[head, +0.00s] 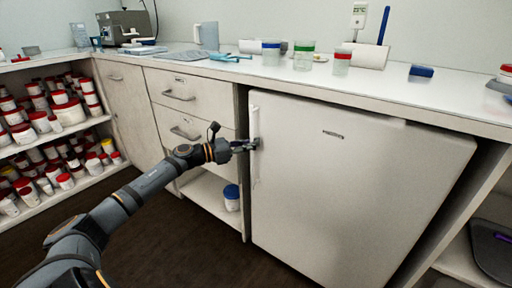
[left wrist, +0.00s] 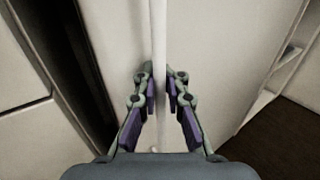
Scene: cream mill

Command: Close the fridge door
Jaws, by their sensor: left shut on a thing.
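The white fridge door (head: 340,190) stands under the counter, with a small dark label near its top. Its upright white handle (head: 254,165) runs along the left edge. My left gripper (head: 254,145) is at the handle, its fingers on either side of it. In the left wrist view the gripper (left wrist: 162,95) is shut on the thin vertical handle (left wrist: 159,40). I cannot tell from these views how far the door stands from the fridge body. My right gripper is not in view.
Drawers (head: 190,92) and an open shelf with a blue-lidded tub (head: 231,197) are left of the fridge. The counter (head: 440,94) above holds cups and tools. Shelves of red-lidded jars (head: 68,112) stand at the far left. Dark floor (head: 190,240) is clear in front.

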